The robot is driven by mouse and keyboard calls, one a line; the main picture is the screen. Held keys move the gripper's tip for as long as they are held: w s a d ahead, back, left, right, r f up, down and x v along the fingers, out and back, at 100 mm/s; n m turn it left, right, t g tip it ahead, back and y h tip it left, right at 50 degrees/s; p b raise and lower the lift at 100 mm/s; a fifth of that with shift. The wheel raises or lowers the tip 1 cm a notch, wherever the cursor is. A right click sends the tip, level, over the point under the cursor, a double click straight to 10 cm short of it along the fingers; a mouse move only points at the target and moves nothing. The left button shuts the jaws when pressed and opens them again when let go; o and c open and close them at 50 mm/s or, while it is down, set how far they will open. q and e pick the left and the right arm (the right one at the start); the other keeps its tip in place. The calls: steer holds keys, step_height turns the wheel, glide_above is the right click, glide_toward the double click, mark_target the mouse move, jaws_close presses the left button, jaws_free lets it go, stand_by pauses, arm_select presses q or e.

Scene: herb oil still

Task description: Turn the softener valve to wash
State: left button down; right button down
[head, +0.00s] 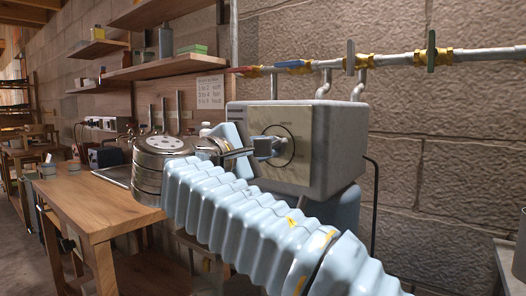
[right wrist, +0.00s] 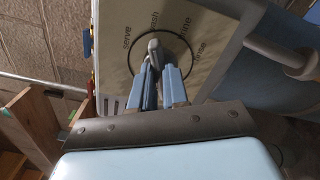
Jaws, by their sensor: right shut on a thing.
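The softener (head: 335,150) is a grey box with a cream dial plate (head: 300,130) on its front. The plate also shows in the right wrist view (right wrist: 120,72), with a dark ring and several small labels, one of which seems to read "wash". My right gripper (head: 262,147) reaches the plate from the left. In the right wrist view its blue fingers (right wrist: 157,75) are shut on the grey valve handle (right wrist: 154,47), whose tip points up, roughly at that label. The fingers hide the handle's lower part. My left gripper is not in view.
A steel pot (head: 147,185) stands beside my right wrist on the left. A wooden table (head: 85,205) and shelves (head: 160,68) are farther left.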

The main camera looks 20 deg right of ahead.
steer(key=shift+f, duration=0.1)
stand_by(0.4)
steer(key=c, duration=1.1)
jaws_free()
steer(key=shift+s, duration=0.1)
steer(key=v, duration=1.3)
steer(key=shift+s+a, duration=0.2)
steer(key=shift+a, duration=0.1)
